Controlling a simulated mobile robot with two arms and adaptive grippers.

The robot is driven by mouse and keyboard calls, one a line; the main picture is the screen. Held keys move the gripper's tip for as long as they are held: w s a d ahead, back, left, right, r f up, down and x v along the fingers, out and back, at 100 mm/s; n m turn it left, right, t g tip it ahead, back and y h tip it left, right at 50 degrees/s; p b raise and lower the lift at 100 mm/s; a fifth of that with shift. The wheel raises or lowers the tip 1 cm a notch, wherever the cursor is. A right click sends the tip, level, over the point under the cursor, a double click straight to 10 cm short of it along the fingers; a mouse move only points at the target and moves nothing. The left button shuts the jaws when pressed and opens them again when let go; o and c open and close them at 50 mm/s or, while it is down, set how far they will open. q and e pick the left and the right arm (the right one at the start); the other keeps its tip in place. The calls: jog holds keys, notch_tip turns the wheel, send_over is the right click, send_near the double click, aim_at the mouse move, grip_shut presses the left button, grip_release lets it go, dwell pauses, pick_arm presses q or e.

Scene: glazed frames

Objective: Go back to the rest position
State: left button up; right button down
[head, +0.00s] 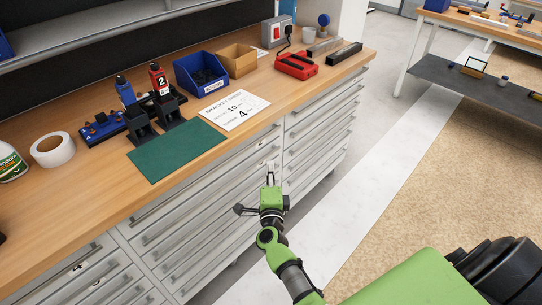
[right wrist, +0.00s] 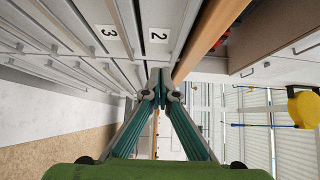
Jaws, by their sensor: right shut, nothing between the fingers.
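My right gripper (head: 270,170) is in the lower middle of the head view, in front of the grey drawer fronts and just below the workbench edge. In the right wrist view its fingers (right wrist: 160,75) come together at the tips, shut with nothing between them. Drawer labels "3" and "2" show beyond the fingers there. I cannot tell from these views whether the fingertips touch the drawer fronts. My left gripper is not in view.

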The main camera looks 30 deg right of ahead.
jog(key=s+a+f+n+g+y, duration=0.25)
jog(key=s+a+f+n, duration=0.35)
jog(key=f, duration=0.5)
jog(key=s+a+f+n+g+y, duration=0.25)
jog(key=s+f+n, duration=0.25)
jog(key=s+f, duration=0.4)
jog(key=s+a+f+n+g+y, duration=0.1)
jog(key=s+a+f+n+y, duration=0.5)
jog(key=f, duration=0.6)
jog(key=s+d+f+n+g+h, duration=0.1)
jog(key=s+d+f+n+g, duration=0.1)
jog(key=s, duration=0.9)
jog(key=s+d+f+n+g+h, duration=0.1)
jog(key=s+d+f+n+g, duration=0.2)
jog(key=s+f, duration=0.4)
jog(key=s+d+f+n+g, duration=0.2)
jog(key=s+f+n+g, duration=0.1)
jog(key=s, duration=1.2)
jog(key=shift+d+f+n+g+h, duration=0.3)
jog(key=shift+f+g+h, duration=0.15)
jog(key=shift+f, duration=0.5)
jog(key=shift+s, duration=0.1)
